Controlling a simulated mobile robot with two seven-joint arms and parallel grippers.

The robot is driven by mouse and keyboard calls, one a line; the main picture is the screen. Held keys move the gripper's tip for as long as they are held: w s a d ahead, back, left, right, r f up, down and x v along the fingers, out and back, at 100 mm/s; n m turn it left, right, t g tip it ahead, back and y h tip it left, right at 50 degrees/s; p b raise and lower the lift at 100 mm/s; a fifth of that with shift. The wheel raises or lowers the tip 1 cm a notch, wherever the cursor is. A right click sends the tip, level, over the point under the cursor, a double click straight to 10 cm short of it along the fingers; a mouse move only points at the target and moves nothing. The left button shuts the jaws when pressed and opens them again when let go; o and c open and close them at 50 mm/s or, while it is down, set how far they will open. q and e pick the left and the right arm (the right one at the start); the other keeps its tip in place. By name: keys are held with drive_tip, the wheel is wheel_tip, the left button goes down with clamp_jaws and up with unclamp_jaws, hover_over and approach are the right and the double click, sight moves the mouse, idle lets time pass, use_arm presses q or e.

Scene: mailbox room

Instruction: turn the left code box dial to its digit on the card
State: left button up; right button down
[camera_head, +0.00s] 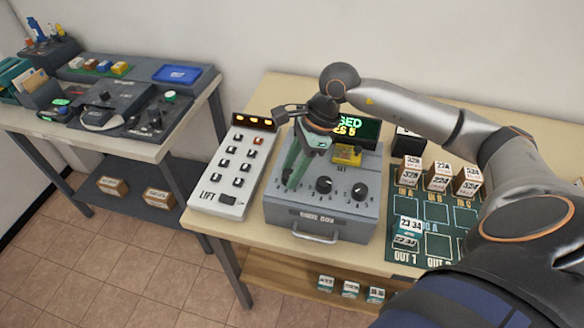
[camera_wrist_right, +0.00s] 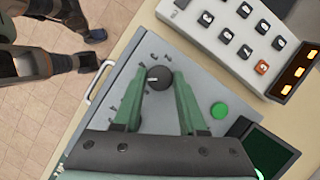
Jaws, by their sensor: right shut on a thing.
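The grey code box (camera_head: 310,216) stands on the table with a handle on its front. My right gripper (camera_head: 291,181) reaches down to its left dial, which the green fingers hide in the head view. In the right wrist view the gripper (camera_wrist_right: 159,76) is shut on the black left dial (camera_wrist_right: 158,78), with a white pointer mark and one finger on each side. The middle dial (camera_head: 324,185) and right dial (camera_head: 360,191) are free. My left gripper is not in view.
A keypad marked LIFT (camera_head: 228,170) stands left of the box. A display (camera_head: 357,130) with green and yellow text is behind it, partly covered by my arm. A green mat (camera_head: 434,212) with small boxes lies to the right. The wrist view shows a green button (camera_wrist_right: 219,110).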

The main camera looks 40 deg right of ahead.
drive_tip(key=m+t+b, duration=0.1)
drive_tip(key=m+b, duration=0.1)
drive_tip(key=m, duration=0.1)
drive_tip(key=shift+f+h+b, duration=0.15)
drive_tip(key=shift+h+b, duration=0.25)
drive_tip(key=m+t+h+b, duration=0.1)
drive_tip(key=m+b, duration=0.1)
drive_tip(key=m, duration=0.1)
drive_tip(key=shift+s+a+m, duration=0.1)
drive_tip(key=shift+m, duration=0.3)
drive_tip(key=m+b, duration=0.1)
drive_tip(key=m, duration=0.1)
drive_tip(key=m+t+h+b, duration=0.1)
drive_tip(key=m+b, duration=0.1)
drive_tip(key=shift+a+h, duration=0.15)
drive_tip(key=shift+h, duration=0.15)
drive_tip(key=m, duration=0.2)
drive_tip(key=shift+m+h+b, duration=0.35)
drive_tip(key=shift+m+h, duration=0.05)
drive_tip(key=shift+s+a+m+h, duration=0.1)
drive_tip(key=shift+m+h, duration=0.2)
drive_tip(key=shift+m, duration=0.3)
drive_tip(key=shift+r+m, duration=0.2)
drive_tip(key=shift+m, duration=0.3)
drive_tip(key=shift+b, duration=0.3)
